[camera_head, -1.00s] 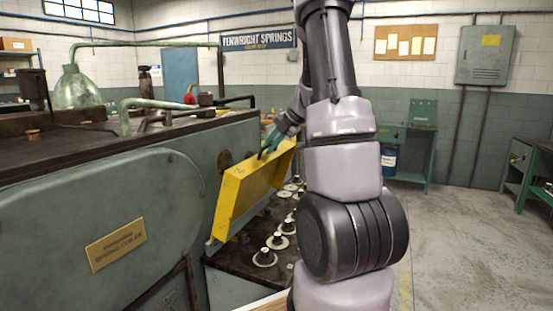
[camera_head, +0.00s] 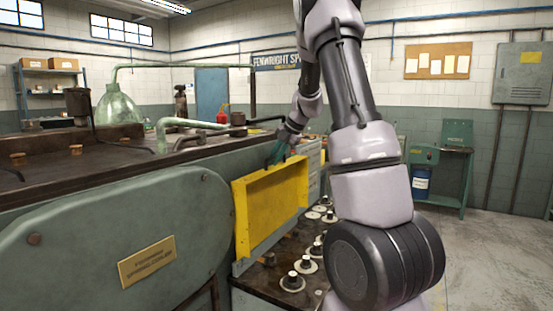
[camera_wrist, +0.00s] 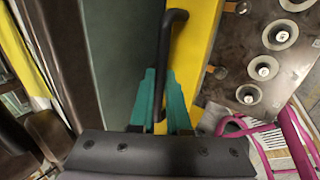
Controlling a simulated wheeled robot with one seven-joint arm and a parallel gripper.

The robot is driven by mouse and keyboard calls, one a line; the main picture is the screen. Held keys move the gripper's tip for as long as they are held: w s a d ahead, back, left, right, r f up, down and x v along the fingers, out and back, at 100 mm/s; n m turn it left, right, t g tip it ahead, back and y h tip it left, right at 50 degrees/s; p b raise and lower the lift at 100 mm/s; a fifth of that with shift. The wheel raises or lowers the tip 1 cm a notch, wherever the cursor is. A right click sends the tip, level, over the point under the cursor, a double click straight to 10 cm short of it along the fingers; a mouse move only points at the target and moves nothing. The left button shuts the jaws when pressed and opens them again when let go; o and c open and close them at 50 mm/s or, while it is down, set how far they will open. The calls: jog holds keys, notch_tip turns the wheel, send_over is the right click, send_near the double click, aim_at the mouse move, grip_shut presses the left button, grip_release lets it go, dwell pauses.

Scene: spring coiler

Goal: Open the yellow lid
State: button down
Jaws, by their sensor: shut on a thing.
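The yellow lid (camera_head: 272,208) stands on edge along the right side of the green spring coiler (camera_head: 110,235), above the dark panel with knobs. It looks like a shallow box with raised rims. In the wrist view the lid is the yellow strip (camera_wrist: 200,40), with a black bar handle (camera_wrist: 173,40) along its left side. My gripper (camera_head: 281,152) is at the lid's upper far edge in the head view. In the wrist view its teal fingers (camera_wrist: 160,90) are shut on the handle.
Several black knobs on pale discs (camera_head: 292,281) stand on the panel right of the lid. A pink tubular frame (camera_wrist: 285,130) shows low right in the wrist view. Floor at right is clear.

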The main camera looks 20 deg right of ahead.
jog(key=c, duration=1.2)
grip_release()
jog(key=shift+o, duration=0.2)
jog(key=v, duration=1.1)
